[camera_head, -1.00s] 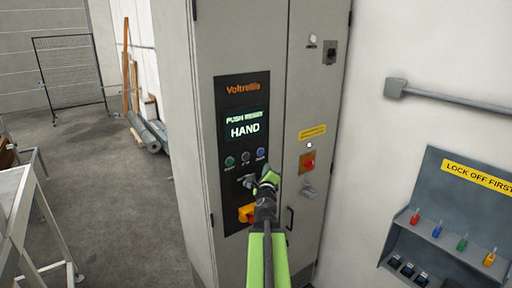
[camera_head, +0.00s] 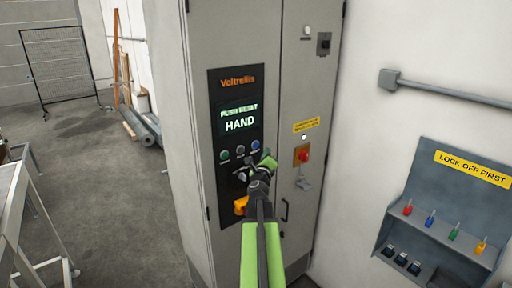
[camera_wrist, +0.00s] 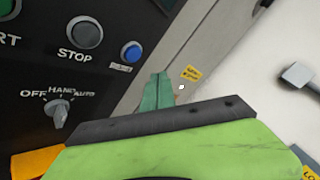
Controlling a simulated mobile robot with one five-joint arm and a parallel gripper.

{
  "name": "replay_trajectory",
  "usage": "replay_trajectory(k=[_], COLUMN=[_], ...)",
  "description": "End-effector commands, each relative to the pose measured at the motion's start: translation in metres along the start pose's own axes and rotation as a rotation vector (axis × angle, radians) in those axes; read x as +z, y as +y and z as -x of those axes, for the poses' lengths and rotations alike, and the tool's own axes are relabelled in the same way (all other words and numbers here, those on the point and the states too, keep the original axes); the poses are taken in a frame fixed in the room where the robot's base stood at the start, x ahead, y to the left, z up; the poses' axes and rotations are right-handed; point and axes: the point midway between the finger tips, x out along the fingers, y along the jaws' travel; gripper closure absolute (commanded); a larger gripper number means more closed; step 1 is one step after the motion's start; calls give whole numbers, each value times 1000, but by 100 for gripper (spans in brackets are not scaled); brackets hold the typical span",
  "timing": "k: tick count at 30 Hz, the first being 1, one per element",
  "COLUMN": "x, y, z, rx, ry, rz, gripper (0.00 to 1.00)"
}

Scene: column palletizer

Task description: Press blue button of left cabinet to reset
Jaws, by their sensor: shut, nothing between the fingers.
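The tall grey cabinet (camera_head: 175,60) carries a black panel with a lit screen (camera_head: 239,119) that reads "HAND" under a line that looks like "PUSH RESET". The blue button (camera_head: 255,145) is at the right end of a row of buttons below the screen. It also shows in the wrist view (camera_wrist: 131,52), with a small label under it. My gripper (camera_head: 268,158) is shut and empty, just below and right of the blue button. In the wrist view its green fingertips (camera_wrist: 157,90) are together, apart from the button in the picture. I cannot tell the depth gap.
A green button (camera_head: 225,155), a stop button (camera_wrist: 85,33) and a selector knob (camera_wrist: 59,113) are nearby. An orange handle (camera_head: 240,205) sits below. A red button (camera_head: 303,155) is on the right door. A lock-off board (camera_head: 425,160) hangs on the right wall.

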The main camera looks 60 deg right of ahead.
Motion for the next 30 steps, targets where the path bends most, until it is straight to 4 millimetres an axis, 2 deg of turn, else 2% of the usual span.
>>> replay_trajectory(k=[3,9,30], x=[9,18,20], y=[9,18,20], z=[-14,-24,-25], rx=[0,1,1], ry=[-1,0,-1], rz=[-1,0,0], gripper=[100,100,100])
